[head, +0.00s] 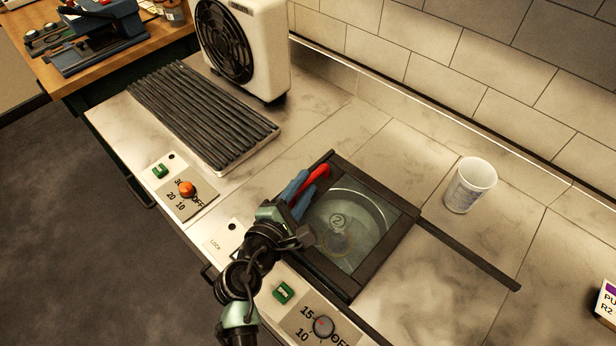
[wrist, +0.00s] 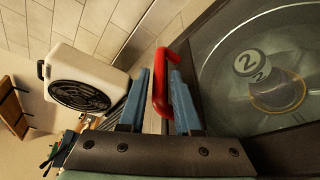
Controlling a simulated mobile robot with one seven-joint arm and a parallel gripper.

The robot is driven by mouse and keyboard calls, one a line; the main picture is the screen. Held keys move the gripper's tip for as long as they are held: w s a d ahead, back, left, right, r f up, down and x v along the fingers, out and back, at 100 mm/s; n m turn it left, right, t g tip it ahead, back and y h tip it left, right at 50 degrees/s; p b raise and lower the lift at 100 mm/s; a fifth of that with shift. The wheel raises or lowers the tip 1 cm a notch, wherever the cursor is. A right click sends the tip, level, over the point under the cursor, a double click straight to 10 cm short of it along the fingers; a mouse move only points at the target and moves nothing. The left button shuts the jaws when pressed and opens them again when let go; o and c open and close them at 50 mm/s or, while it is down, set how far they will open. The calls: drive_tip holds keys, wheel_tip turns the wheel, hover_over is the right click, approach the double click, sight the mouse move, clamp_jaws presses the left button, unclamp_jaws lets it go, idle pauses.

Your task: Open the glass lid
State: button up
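The glass lid (head: 362,262) is a clear pane in a dark frame, lying flat over a round basin in the counter. The lid's red handle (head: 317,174) is at the frame's left edge. My gripper (head: 303,188) is at this handle with its blue fingers parted. In the wrist view, the red handle (wrist: 158,95) stands between the fingers, with a visible gap to the left finger. Contact with the right finger is unclear.
A dark rail (head: 470,256) runs right from the lid's frame. A white cup (head: 470,186) stands beyond it. A ribbed black rack (head: 200,115) and a white fan heater (head: 245,45) are at the back left. Knobs and green switches line the counter's front. The counter right of the lid is mostly clear.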

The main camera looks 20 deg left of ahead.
drive_tip(key=shift+x, duration=1.15)
clamp_jaws()
idle(0.6)
